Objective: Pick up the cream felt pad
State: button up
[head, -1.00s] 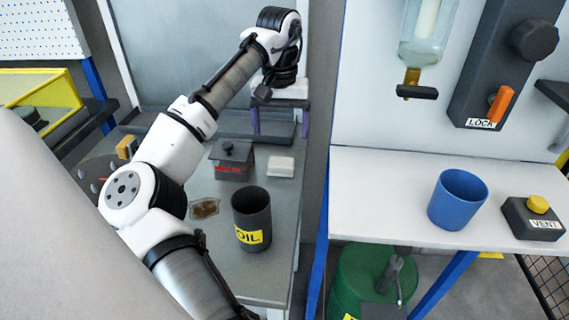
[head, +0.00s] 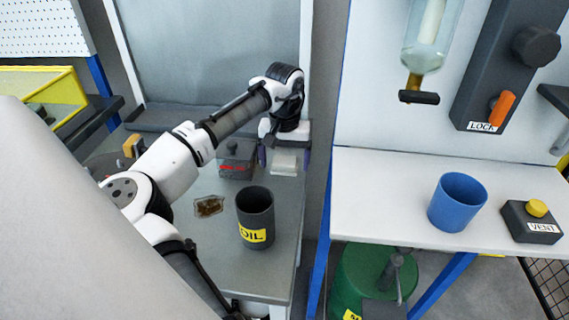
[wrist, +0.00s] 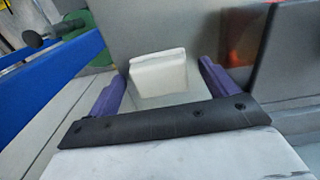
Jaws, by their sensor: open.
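The cream felt pad (head: 284,166) is a thick pale block lying on the grey bench, right of the dark box. My gripper (head: 284,157) is above and around it in the head view, with one purple finger toward each side. In the wrist view the pad (wrist: 158,76) shows between the open fingers of my gripper (wrist: 162,84), with a gap on both sides. The fingers do not appear to touch it.
A dark box with a knob and red marking (head: 237,160) stands close left of my gripper. A dark OIL cup (head: 255,218) and a brown patch (head: 208,206) are nearer on the bench. The bench's right edge is close to the pad. A blue cup (head: 457,201) stands on the white table.

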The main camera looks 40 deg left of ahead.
jog(key=shift+c, duration=0.3)
jog(key=c, duration=1)
jog(key=shift+r, duration=0.15)
